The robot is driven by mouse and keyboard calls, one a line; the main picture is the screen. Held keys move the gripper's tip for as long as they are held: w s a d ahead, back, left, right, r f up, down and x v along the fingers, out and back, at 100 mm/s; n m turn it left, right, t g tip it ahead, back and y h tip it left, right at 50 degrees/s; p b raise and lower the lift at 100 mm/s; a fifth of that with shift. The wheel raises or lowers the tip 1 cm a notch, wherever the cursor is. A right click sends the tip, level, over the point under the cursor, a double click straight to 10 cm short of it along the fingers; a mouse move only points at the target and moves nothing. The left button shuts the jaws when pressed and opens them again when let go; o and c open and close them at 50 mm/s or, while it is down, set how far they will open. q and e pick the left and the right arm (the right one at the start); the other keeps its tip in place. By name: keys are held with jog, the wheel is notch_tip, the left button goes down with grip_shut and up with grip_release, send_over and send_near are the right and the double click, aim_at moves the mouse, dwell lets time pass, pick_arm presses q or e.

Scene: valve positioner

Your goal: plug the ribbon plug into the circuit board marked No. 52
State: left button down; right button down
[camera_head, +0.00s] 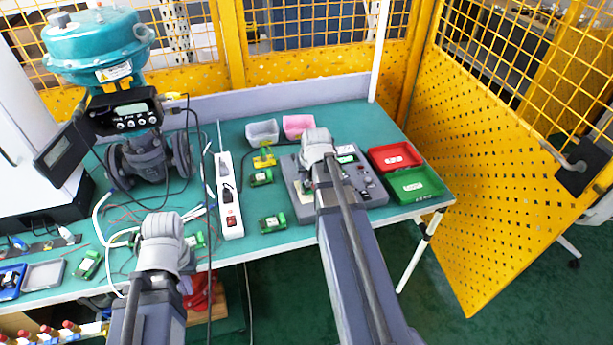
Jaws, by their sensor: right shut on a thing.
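Small green circuit boards lie on the teal table, one in the middle (272,223), one further back (262,177) and one at the far left (88,265). Another green board (346,156) is on the grey box (372,190). Their numbers are too small to read. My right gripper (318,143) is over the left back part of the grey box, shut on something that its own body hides. I cannot make out the ribbon plug. My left gripper (161,229) is above the table's front left; its fingers are hidden from this camera.
A white power strip (229,200) lies between the arms. A valve with a teal actuator (100,42) and cables stands at the left. Red (396,156) and green (415,184) trays are at the right. Grey (262,132) and pink (298,125) bins stand behind. Yellow fencing encloses the back and right.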

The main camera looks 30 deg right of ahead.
jog(key=shift+f+b, duration=0.65)
dwell(2.1)
jog(key=c, duration=0.8)
grip_release()
jog(key=shift+c, duration=1.3)
jog(key=o, duration=0.3)
jog(key=shift+d+r, duration=0.1)
